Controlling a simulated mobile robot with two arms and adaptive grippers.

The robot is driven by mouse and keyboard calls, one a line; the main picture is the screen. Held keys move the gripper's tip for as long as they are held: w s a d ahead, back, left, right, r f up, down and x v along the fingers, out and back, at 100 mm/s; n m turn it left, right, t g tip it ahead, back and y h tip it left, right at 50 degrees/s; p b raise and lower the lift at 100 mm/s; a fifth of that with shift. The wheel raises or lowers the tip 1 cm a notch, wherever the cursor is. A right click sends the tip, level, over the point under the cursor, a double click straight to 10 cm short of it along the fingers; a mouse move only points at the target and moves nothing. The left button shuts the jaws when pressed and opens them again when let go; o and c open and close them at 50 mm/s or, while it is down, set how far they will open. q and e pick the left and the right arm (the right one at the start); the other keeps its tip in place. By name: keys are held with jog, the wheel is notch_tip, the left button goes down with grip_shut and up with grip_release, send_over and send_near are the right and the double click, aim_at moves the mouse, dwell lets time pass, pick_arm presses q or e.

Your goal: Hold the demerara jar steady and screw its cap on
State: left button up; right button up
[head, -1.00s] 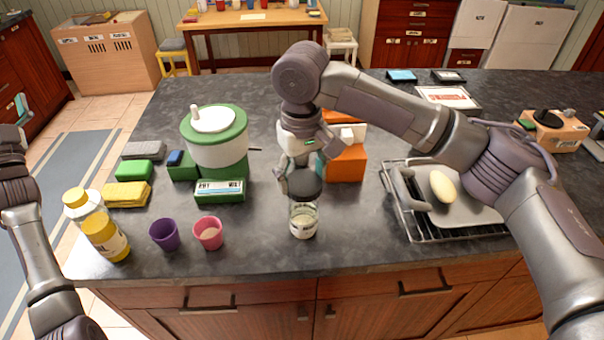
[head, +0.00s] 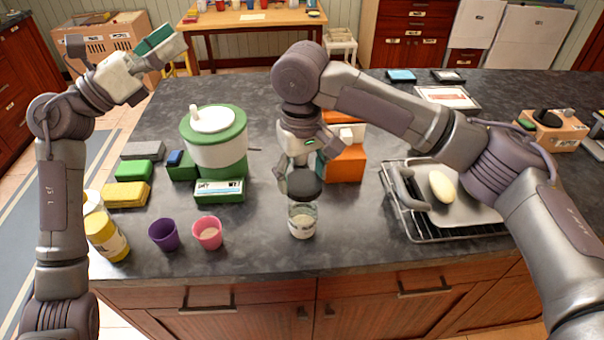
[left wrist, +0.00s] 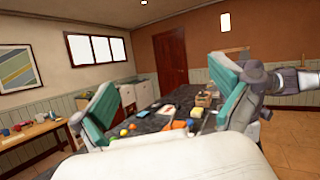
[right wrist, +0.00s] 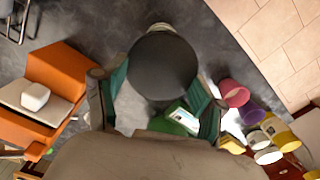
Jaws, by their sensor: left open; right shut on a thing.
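The demerara jar (head: 302,222) is a small clear glass jar with pale contents, upright on the dark counter near its front edge. The dark round cap (head: 304,184) is at the top of the jar; whether it is seated on the rim I cannot tell. My right gripper (head: 300,176) comes down from above and is shut on the cap. In the right wrist view the cap (right wrist: 162,68) sits between the two green finger pads and hides most of the jar. My left gripper (head: 158,46) is open and empty, raised high at the left, well away from the jar.
Purple (head: 164,235) and pink (head: 207,233) cups stand left of the jar. A green-and-white canister (head: 217,140) and an orange box (head: 346,163) stand behind. A yellow-capped bottle (head: 107,238) is by my left arm. A rack with a tray (head: 472,214) lies right. The counter around the jar is clear.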

pick_arm(q)
jog(key=s+d+f+m+g+y, duration=0.1)
jog(key=d+f+m+g+y, duration=0.2)
jog(key=f, duration=0.5)
jog(key=d+f+m+g, duration=0.15)
jog(key=d+f, duration=0.25)
jog(key=f, duration=0.4)
jog(key=m+g+y, duration=0.3)
jog(key=g+y, duration=0.2)
jog(key=g, duration=0.1)
send_near(298, 219)
jog(key=shift+n, duration=0.25)
jog(key=w+f, duration=0.2)
jog(key=f, duration=0.1)
jog(key=shift+w+d+f, duration=0.1)
jog(key=shift+w+f, duration=0.1)
jog(key=shift+f, duration=0.15)
jog(key=shift+x, duration=4.9)
jog(key=shift+w+d+r, duration=0.1)
jog(key=c, duration=1.1)
